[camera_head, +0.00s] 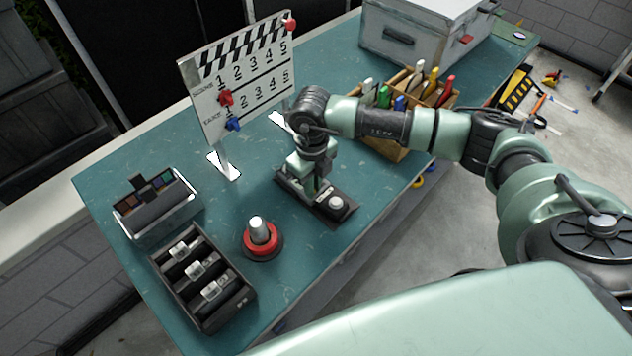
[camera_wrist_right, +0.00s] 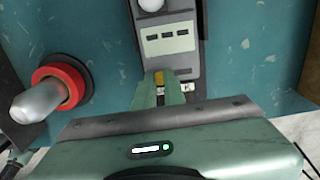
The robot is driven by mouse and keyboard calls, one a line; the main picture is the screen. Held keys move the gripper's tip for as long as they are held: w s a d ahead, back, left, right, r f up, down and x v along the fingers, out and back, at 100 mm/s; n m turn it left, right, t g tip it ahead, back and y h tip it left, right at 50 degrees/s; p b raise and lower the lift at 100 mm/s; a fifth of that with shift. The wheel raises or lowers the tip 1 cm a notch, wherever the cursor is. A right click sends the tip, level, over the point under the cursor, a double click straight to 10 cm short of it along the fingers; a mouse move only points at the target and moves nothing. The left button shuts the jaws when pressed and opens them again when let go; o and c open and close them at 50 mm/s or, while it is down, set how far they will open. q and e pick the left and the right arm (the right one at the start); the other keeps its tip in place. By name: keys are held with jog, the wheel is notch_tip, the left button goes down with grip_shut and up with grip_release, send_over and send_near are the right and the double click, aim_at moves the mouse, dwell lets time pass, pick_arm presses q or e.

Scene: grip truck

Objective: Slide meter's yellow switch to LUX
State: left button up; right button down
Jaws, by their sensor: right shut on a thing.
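The meter is a dark, long device lying on the teal table, with a white dome (camera_head: 337,203) at its near end. In the right wrist view the meter's grey face (camera_wrist_right: 168,55) carries three small dark label windows. The yellow switch (camera_wrist_right: 158,77) shows between my right fingertips, just beside those windows. My right gripper (camera_head: 317,187) reaches down onto the meter; in its wrist view the fingers (camera_wrist_right: 160,88) are shut on the switch. The lettering is too small to read, and the fingers hide part of the slot. My left gripper is out of view.
A red-ringed base with a grey knob (camera_head: 261,238) stands left of the meter. A black slotted tray (camera_head: 204,278), a grey box (camera_head: 157,209) and a clapperboard (camera_head: 240,75) stand farther left and behind. A wooden marker holder (camera_head: 385,143) is at right. Table between is clear.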

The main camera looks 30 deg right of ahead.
jog(key=c, duration=1.5)
grip_release()
jog(key=shift+r, duration=0.15)
jog(key=shift+r, duration=0.3)
notch_tip(320, 180, up, 7)
jog(key=shift+b, duration=1.1)
jog(key=shift+s+f, duration=0.1)
